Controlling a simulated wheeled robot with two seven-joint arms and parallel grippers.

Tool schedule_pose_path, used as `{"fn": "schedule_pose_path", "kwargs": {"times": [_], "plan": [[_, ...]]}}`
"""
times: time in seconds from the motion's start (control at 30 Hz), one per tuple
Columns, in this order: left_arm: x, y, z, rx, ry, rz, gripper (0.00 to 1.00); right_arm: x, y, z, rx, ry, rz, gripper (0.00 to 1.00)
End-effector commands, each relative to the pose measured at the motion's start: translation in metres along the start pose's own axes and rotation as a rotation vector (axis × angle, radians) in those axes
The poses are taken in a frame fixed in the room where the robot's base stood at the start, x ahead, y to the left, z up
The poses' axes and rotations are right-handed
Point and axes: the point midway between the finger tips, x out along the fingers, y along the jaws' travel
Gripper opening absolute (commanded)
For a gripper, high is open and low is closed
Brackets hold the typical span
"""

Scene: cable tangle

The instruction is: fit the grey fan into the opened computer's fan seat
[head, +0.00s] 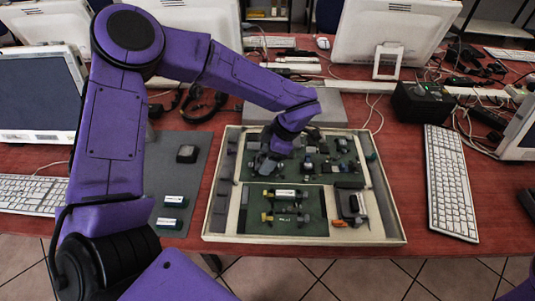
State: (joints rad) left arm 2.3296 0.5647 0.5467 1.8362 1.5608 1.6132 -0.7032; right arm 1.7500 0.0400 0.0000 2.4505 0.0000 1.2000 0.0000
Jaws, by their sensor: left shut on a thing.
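The opened computer (222,190) is a shallow cream case lying flat on the red table, with green boards inside. My left gripper (266,164) reaches down over the upper left part of the case. It is shut on a small dark grey thing, apparently the grey fan (265,168), low over the board. The fingers and the arm hide most of the fan, and I cannot tell whether it touches the board. The fan seat is not clearly visible; it may be hidden under the gripper. My right gripper is not in view.
A dark grey mat (205,150) left of the case holds a dark square part (187,153) and two green modules with white labels (170,211). A white keyboard (449,180) and a black box (424,102) stand at right. Cables and monitors fill the back.

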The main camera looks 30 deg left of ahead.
Motion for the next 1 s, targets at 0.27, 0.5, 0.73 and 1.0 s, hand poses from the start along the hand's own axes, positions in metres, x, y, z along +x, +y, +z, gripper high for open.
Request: {"fn": "schedule_pose_path", "kwargs": {"times": [0.27, 0.5, 0.73, 1.0], "plan": [[-0.0005, -0.0003, -0.0002, 0.000, 0.000, 0.001, 0.37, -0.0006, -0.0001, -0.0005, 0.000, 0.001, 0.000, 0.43], [-0.0015, -0.0012, 0.0001, 0.001, 0.000, 0.000, 0.37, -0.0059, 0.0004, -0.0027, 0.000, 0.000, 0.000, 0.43], [-0.0011, -0.0016, 0.0010, 0.000, -0.001, 0.002, 0.37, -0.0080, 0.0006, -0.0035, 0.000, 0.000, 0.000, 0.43], [-0.0002, -0.0016, 0.0012, 0.000, -0.001, 0.001, 0.37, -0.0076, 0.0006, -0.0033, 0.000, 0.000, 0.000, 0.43]]}}
